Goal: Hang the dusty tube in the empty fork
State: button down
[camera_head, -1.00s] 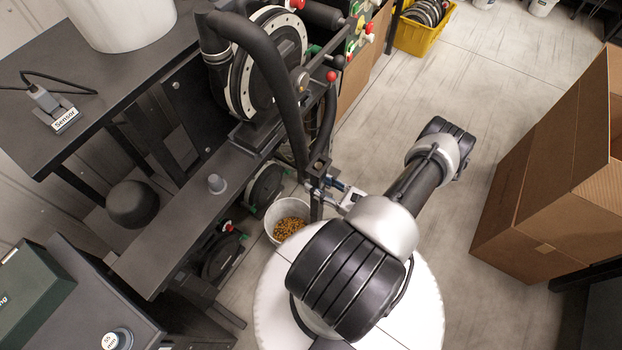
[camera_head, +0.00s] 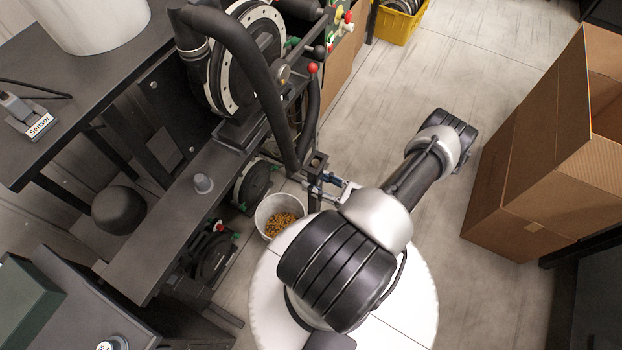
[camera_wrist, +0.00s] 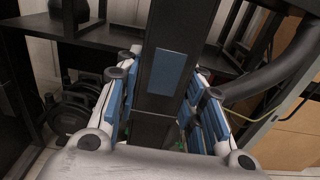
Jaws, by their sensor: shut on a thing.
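My gripper (camera_head: 322,182) is shut on a dark, upright, square-sided tube (camera_head: 317,164), beside the lower end of a thick black hose. In the wrist view the same tube (camera_wrist: 168,70) stands between the blue finger pads of my gripper (camera_wrist: 160,105), with a blue-grey patch on its near face. The tube's lower part is partly hidden by my gripper and wrist. I cannot tell dust on its surface. I cannot pick out the empty fork with certainty in either view.
A bucket of yellow grain (camera_head: 271,212) stands on the floor below. A dark bench (camera_head: 185,215) is to the left. A cardboard box (camera_head: 535,170) stands right; floor between is clear.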

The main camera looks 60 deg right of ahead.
jog(key=s+b, duration=0.2)
jog(key=s, duration=0.6)
jog(key=shift+d, duration=0.35)
dwell(0.5)
